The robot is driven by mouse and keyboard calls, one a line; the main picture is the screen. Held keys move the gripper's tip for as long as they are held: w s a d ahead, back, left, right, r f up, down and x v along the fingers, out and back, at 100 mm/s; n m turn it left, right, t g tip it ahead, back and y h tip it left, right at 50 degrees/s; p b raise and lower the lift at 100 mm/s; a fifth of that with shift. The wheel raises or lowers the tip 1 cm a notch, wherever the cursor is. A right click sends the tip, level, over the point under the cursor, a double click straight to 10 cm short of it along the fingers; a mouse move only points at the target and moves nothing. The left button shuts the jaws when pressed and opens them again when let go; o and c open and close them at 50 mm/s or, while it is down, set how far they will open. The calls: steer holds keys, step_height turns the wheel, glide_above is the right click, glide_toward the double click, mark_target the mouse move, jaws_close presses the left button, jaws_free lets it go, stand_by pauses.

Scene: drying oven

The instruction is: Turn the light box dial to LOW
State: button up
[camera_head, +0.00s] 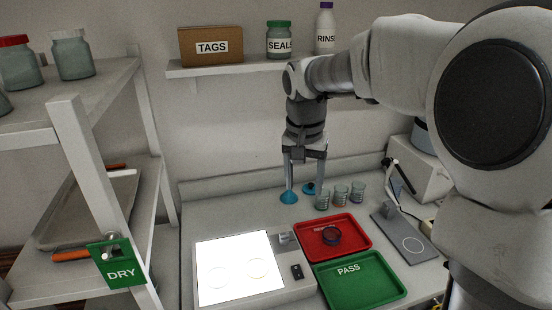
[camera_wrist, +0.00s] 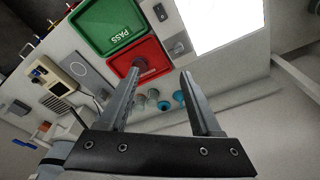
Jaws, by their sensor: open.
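The light box (camera_head: 205,299) stands on the counter with its white panel (camera_head: 238,266) lit; the panel also shows at the top of the wrist view (camera_wrist: 218,22). On the strip to the panel's right are a grey raised block (camera_head: 286,239) and a dark switch-like plate (camera_head: 297,271). They also show in the wrist view as the grey block (camera_wrist: 178,47) and the dark plate (camera_wrist: 160,12). Which one is the dial, and its setting, I cannot make out. My gripper (camera_head: 305,186) is open and empty, pointing down behind the light box, its fingers apart (camera_wrist: 159,73).
Blue funnel-like pieces (camera_head: 289,197) and several small cups (camera_head: 340,194) are near my gripper. A red tray (camera_head: 354,255) holding a dark round item and a green PASS tray (camera_head: 360,281) lie right of the light box. A rack with a DRY tag (camera_head: 120,273) stands left.

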steer(key=m+g, duration=0.1)
steer(key=m, duration=0.1)
glide_above(284, 234)
step_height(284, 234, down, 6)
steer(key=r, duration=0.1)
steer(key=f, duration=0.2)
steer(key=shift+g+y, duration=0.3)
step_height(284, 234, down, 17)
steer(key=shift+r+p, duration=0.1)
steer(key=shift+p, duration=0.25)
jaws_close()
